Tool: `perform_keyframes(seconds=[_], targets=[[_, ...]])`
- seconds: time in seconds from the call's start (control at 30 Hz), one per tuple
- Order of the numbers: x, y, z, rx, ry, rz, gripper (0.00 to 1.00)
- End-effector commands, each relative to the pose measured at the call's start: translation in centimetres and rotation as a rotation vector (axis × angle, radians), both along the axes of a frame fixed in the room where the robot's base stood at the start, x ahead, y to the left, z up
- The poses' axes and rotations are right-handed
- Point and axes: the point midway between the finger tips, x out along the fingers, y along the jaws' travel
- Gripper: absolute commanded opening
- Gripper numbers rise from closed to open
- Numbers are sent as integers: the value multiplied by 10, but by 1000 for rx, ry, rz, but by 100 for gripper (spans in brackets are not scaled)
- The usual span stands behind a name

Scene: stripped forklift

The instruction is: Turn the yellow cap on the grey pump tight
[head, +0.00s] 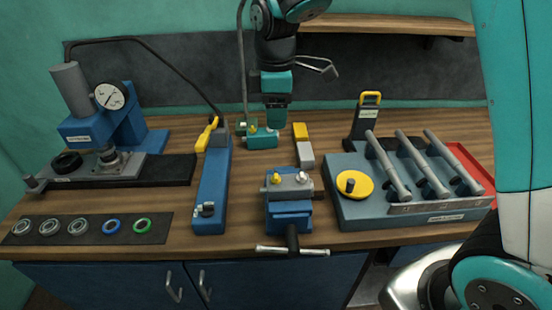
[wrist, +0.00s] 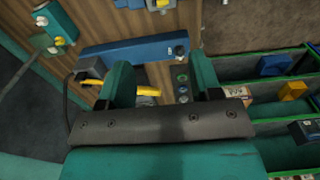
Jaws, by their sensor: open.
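A grey block, apparently the pump (head: 288,186), sits in a blue vise (head: 290,216) at the front middle of the bench. A small yellow cap (head: 277,178) stands on its left part, with a pale fitting (head: 302,177) beside it. I cannot tell how tightly the cap sits. My gripper (head: 276,104) hangs behind the vise, above the back of the bench, apart from the pump. In the wrist view my gripper (wrist: 167,80) shows two spread fingers with nothing held between them. The vise is only partly visible at the top edge there.
A blue tool with a yellow lever (head: 207,133) lies left of the vise. A grey box with a yellow disc (head: 361,193) and upright handles stands to the right. A teal block (head: 262,141) lies behind. A gauge press (head: 110,110) and ring mat (head: 62,240) are left.

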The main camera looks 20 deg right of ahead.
Motion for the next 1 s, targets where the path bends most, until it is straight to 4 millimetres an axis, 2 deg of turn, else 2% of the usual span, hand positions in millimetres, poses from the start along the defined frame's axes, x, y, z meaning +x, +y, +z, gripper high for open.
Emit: perform_keyframes(seconds=[0.17,0.5,0.7,0.83,1.0], targets=[[-1,-2,-28,-2,6,0,58],[-1,-2,-105,-1,7,-2,58],[-1,-2,-144,-1,4,-3,58],[-1,-2,-160,0,3,-3,58],[0,-2,-169,1,1,-2,58]])
